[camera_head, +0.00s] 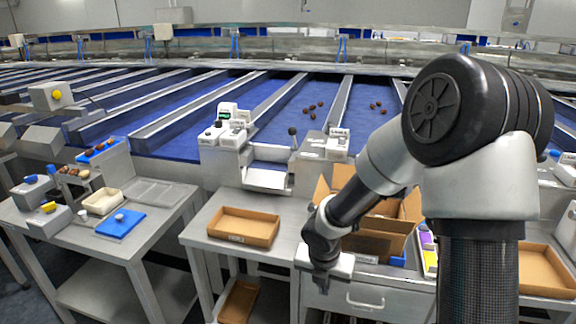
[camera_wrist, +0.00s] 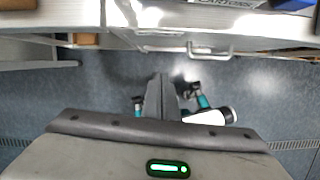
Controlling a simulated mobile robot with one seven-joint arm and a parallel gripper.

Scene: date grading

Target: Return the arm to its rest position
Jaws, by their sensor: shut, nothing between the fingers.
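My arm rises at the right of the head view and bends down toward the middle. My gripper (camera_head: 322,286) hangs at its end, pointing down in front of the metal drawer cabinet (camera_head: 385,301). In the wrist view my gripper (camera_wrist: 160,92) shows as dark fingers pressed together over the floor, with nothing between them. The cabinet's drawer handle (camera_wrist: 212,50) lies beyond the fingers. The lower arm hides part of the open cardboard box (camera_head: 408,208) on the cabinet.
A cardboard tray (camera_head: 244,211) sits on the middle table, with another tray (camera_head: 240,302) on its lower shelf. Another tray (camera_head: 546,284) stands at far right. Blue sorting lanes with dates (camera_head: 313,107) run behind. The left table holds a blue pad (camera_head: 120,231) and small devices.

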